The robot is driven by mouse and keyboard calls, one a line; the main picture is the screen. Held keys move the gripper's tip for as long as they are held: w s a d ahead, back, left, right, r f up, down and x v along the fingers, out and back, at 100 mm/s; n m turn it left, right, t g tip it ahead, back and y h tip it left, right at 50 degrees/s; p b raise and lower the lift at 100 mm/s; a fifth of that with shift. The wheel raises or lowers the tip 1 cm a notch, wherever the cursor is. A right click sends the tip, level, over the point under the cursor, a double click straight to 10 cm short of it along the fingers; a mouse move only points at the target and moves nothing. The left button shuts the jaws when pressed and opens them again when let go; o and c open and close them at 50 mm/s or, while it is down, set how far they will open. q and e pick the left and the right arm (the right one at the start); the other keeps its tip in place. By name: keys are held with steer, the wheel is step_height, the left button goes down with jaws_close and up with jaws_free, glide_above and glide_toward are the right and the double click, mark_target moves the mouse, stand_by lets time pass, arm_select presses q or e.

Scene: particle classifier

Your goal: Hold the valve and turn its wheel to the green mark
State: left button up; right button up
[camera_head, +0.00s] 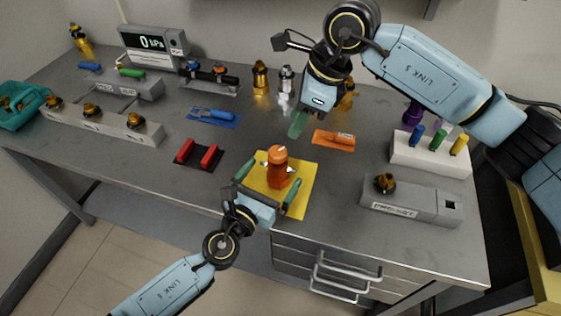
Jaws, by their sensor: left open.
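An orange valve (274,174) stands upright on a yellow mat (306,174) near the table's front edge. Its rounded top is orange, and small pale parts show beside it. I cannot make out a green mark on it. My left gripper (271,180) is open, reaching in from the front, with one green-tipped finger on each side of the valve. I cannot tell whether the fingers touch it. My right gripper (298,122) points down over the table, behind and a little right of the valve, apart from it. Only one greenish finger shows clearly, so its opening is unclear.
A red cradle (198,154) lies left of the mat and an orange tool (334,140) right behind it. A grey block (411,201) and a white peg rack (430,155) stand at the right. A pressure display (153,43) is at the back left.

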mark_target(282, 161)
arm_select(q)
steer(key=x, duration=0.5)
steer(key=shift+w+d, duration=0.25)
steer(key=shift+w, duration=0.05)
steer(key=c, duration=1.5)
